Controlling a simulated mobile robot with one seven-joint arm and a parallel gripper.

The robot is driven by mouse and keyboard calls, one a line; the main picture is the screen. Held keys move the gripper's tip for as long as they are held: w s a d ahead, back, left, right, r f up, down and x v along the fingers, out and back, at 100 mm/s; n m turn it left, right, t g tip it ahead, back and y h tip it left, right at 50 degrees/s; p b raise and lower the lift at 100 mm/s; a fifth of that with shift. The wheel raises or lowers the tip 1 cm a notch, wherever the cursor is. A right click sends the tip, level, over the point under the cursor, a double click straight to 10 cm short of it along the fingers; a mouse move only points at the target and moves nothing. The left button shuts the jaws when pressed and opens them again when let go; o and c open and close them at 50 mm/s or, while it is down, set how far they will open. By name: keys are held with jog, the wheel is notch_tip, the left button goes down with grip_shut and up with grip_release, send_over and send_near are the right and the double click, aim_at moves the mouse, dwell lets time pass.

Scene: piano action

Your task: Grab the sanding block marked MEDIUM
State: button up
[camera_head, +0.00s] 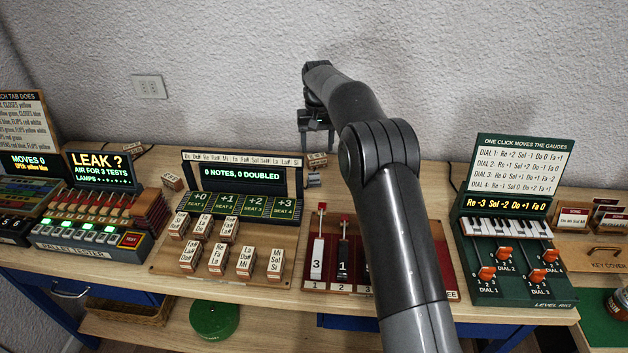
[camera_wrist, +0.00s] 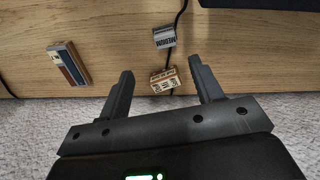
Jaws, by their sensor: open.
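The grey sanding block marked MEDIUM (camera_wrist: 164,37) lies on the bench top in the wrist view, beyond the gap between my fingertips. In the head view a small grey block (camera_head: 314,180) at the same place sits right of the notes display; its print is too small to read there. My gripper (camera_head: 317,148) is open and empty above the back of the bench, near the wall. In the wrist view a wooden block with orange-and-white labels (camera_wrist: 165,80) shows between the fingers; it also shows just behind the grey block in the head view (camera_head: 317,159).
A blue, red and white block (camera_wrist: 69,64) lies to the left in the wrist view. A dark cable (camera_wrist: 181,18) runs beside the grey block. The notes display (camera_head: 243,180) stands close on its left. The textured wall is close behind. My arm hides bench space to the right.

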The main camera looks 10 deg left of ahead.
aim_at(314, 174)
jog(key=f, duration=0.8)
jog(key=a+f, duration=0.1)
jog(key=f, duration=0.3)
jog(key=shift+w+f, duration=0.2)
jog(key=shift+f, duration=0.1)
jog(key=shift+c, duration=0.4)
jog(key=c, duration=1)
jog(key=shift+r, duration=0.15)
